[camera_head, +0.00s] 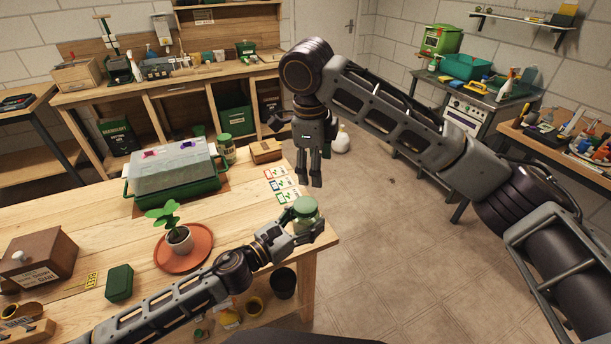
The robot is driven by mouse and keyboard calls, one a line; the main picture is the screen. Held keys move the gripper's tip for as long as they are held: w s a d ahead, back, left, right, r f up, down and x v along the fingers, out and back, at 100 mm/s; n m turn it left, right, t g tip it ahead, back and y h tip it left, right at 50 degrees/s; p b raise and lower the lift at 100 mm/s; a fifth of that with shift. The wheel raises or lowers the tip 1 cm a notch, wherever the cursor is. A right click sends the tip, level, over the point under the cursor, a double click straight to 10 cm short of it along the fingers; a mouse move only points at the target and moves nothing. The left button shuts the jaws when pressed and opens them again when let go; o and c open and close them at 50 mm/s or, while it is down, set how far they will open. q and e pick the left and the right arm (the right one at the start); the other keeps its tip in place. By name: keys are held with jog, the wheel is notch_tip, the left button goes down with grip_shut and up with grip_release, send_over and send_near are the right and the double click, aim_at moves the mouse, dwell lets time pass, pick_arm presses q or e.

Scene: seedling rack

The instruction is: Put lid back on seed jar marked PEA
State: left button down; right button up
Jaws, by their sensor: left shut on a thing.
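A glass jar (306,220) stands near the right front corner of the wooden table. Its round top is pale green and looks like a lid (305,205); I cannot tell how firmly it sits. No PEA mark is readable on the jar. My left gripper (303,228) is shut on the jar, low at its side. My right gripper (310,177) hangs above and behind the jar, fingers pointing down, apart and empty. Another jar (228,152) with a green lid stands farther back, beside the propagator.
Seed cards (282,184) lie behind the held jar. A potted seedling (180,238) stands on a terracotta saucer (209,249) left of it. A green tray with a clear cover (172,168) and a small wooden box (266,151) stand at the back. The table's right edge is close.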

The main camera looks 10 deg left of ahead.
jog(key=n, duration=0.9)
jog(key=s+f+n, duration=0.1)
jog(key=n, duration=0.4)
jog(key=shift+g, duration=0.4)
jog(key=n, duration=0.3)
jog(key=shift+s+a+f+n, duration=0.15)
jog(key=shift+a+f+n, duration=0.05)
jog(key=shift+n, duration=0.2)
jog(key=n, duration=0.3)
jog(key=shift+s+a+f, duration=0.1)
jog(key=n, duration=0.4)
jog(key=shift+s+a+f, duration=0.1)
jog(key=shift+s+a, duration=0.05)
jog(key=n, duration=0.3)
jog(key=shift+s+a+n+g, duration=0.1)
jog(key=shift+n+g, duration=0.2)
jog(key=n, duration=0.4)
jog(key=shift+s+a+n+y, duration=0.1)
jog(key=shift+a+n+y, duration=0.05)
jog(key=shift+n+y, duration=0.15)
jog(key=n, duration=0.5)
jog(key=shift+a+n, duration=0.15)
jog(key=shift+n, duration=0.15)
jog(key=n, duration=0.5)
jog(key=shift+a+n, duration=0.1)
jog(key=shift+n, duration=0.2)
jog(key=n, duration=0.4)
jog(key=shift+n, duration=0.3)
